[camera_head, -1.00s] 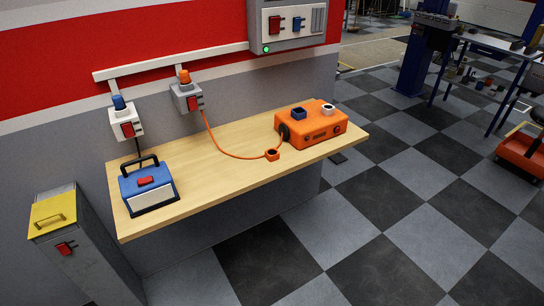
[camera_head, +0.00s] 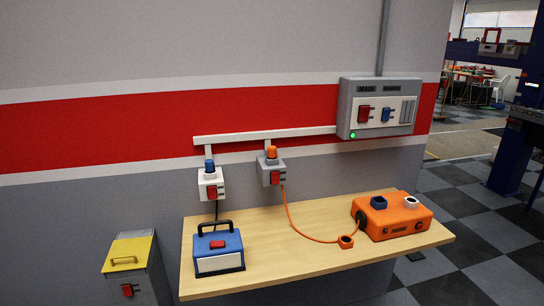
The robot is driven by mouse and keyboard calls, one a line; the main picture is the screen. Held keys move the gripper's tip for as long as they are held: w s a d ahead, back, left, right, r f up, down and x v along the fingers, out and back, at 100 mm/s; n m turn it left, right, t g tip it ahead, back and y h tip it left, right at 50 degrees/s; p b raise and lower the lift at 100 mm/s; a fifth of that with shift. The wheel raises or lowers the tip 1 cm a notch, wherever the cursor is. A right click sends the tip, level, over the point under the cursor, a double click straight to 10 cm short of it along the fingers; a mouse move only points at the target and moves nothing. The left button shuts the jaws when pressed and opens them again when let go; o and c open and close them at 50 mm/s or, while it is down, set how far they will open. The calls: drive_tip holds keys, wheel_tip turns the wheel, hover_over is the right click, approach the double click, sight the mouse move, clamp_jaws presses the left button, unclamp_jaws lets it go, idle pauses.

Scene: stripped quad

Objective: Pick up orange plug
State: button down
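An orange plug-like piece (camera_head: 271,152) stands upright on top of a grey wall box (camera_head: 269,171), which has a red switch on its front. An orange cable (camera_head: 292,218) runs from near this box down to the table. It passes a small orange ring-shaped piece (camera_head: 346,241) lying on the table and reaches the left side of an orange box (camera_head: 396,222). I cannot tell whether the upper piece or the ring-shaped one is the orange plug. My gripper is not in view.
The wooden table (camera_head: 300,273) has a blue box (camera_head: 218,250) with a black handle at its left. A white wall box (camera_head: 211,185) bears a blue piece. A yellow-lidded grey bin (camera_head: 128,258) stands left of the table. A grey panel (camera_head: 379,107) hangs above. The table's middle front is bare.

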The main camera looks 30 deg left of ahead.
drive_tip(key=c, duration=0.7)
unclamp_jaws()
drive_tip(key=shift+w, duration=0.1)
